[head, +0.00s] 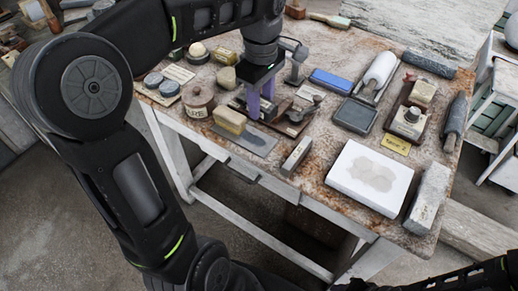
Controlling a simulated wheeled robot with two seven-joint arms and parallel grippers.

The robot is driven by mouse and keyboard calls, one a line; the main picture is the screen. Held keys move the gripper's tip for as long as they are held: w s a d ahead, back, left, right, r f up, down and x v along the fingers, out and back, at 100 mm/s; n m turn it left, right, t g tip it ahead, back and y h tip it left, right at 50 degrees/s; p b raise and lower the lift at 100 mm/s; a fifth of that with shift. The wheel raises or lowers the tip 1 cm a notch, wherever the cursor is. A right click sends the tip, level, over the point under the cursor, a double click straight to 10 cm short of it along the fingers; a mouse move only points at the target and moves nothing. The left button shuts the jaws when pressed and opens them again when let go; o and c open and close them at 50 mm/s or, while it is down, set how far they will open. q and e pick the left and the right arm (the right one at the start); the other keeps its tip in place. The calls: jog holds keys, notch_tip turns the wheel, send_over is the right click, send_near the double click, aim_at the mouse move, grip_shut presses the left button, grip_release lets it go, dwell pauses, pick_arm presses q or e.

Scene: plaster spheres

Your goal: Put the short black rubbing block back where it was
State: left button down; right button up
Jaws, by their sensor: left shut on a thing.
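My left gripper (261,104) hangs pointing down over the workbench (325,200), above its middle left part. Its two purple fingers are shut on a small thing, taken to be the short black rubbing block. That thing is mostly hidden by the fingers and cannot be made out clearly. I cannot tell whether it touches the bench. A yellowish block (231,121) on a grey plate (250,140) lies just in front and to the left of the fingers. My right gripper is not in view; only a part of my right arm shows at the bottom right.
A round wooden tin (198,100) stands left of the gripper. A wooden-handled tool (298,119) lies close on its right. Further right are a blue block (330,82), a dark tray (355,115) and a white slab (370,178). A grey bar (296,156) lies at the front edge.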

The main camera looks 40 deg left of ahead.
pick_arm(q)
jog(key=shift+s+a+r+n, duration=0.1)
jog(key=shift+s+n, duration=0.05)
jog(key=shift+n, duration=0.15)
jog(key=shift+f, duration=3.15)
jog(key=shift+f, duration=0.15)
jog(key=shift+f, duration=1.75)
